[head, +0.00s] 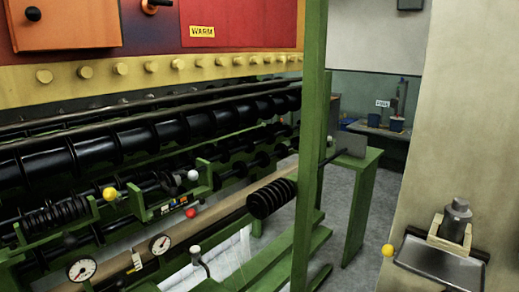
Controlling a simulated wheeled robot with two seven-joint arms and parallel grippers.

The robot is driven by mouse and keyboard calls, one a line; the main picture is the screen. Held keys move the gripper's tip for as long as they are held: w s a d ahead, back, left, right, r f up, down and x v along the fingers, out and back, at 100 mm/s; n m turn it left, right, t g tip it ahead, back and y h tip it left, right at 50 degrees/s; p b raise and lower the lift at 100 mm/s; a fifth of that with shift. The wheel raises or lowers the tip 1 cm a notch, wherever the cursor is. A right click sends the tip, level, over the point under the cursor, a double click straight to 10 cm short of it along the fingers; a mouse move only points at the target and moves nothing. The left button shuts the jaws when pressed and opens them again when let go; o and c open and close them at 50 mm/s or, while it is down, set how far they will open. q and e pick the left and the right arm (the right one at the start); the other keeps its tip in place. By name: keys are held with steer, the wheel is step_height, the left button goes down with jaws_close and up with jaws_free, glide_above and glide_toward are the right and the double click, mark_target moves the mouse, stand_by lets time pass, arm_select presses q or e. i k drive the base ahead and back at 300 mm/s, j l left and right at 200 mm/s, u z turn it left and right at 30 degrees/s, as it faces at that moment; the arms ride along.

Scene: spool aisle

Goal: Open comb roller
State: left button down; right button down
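Several black rollers lie across the green-framed machine on the left. A long roller with raised ribs (150,140) runs along the upper part. A short ribbed black roller (272,198) sits lower, beside the green post, and a coil-like black roller (55,216) is at the lower left. I cannot tell which of these is the comb roller, or whether it is open. Ball-topped levers stand among them: a yellow ball (110,193), a white ball (193,175), a red ball (190,212) and a lower white ball (195,248). Neither of my grippers is in view.
A green post (311,130) rises in front of the machine. Two dial gauges (82,269) sit at the lower left. At the right wall, a metal tray (440,262) holds a grey weight-like piece beside a yellow ball (388,250). Grey floor (395,200) is open beyond the green stand.

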mark_target(30, 225)
steer(key=k+j+u, duration=0.1)
steer(key=u, duration=1.05)
